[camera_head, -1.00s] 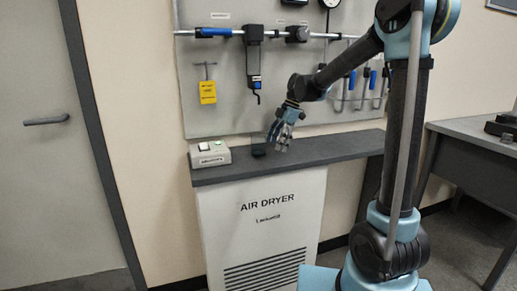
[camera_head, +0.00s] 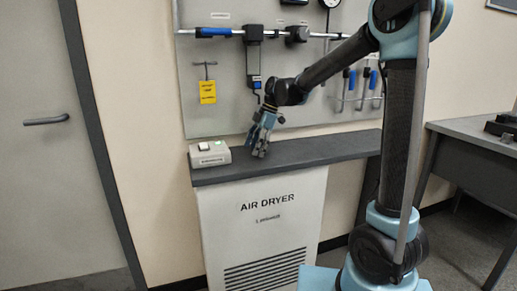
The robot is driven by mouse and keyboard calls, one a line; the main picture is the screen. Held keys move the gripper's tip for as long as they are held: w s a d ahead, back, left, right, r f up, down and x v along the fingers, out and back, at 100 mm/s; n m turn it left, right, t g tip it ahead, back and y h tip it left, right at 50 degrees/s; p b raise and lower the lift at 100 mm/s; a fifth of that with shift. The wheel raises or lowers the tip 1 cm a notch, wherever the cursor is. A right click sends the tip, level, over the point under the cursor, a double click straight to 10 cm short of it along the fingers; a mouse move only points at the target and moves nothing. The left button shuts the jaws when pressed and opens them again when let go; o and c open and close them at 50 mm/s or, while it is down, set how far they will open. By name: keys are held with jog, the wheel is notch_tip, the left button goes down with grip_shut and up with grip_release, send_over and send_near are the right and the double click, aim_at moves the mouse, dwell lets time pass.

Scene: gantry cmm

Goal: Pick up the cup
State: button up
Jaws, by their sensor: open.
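My gripper (camera_head: 257,150) is open and points down at the dark shelf top (camera_head: 330,150) of the air dryer. Its fingertips are at or just above the shelf, right of the small switch box. I cannot make out the cup now. In the earlier view a small, dark, see-through object, probably the cup, stood where my gripper now is, so the fingers hide it or are around it. I cannot tell whether they touch it.
A pale switch box (camera_head: 210,154) sits on the shelf just left of my gripper. Behind is a grey tool board (camera_head: 220,105) with a hanging height gauge (camera_head: 254,60) and a yellow tag (camera_head: 207,92). The shelf to the right is clear. A grey desk (camera_head: 470,135) stands at far right.

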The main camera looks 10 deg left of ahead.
jog(key=c, duration=1.2)
jog(key=shift+c, duration=0.3)
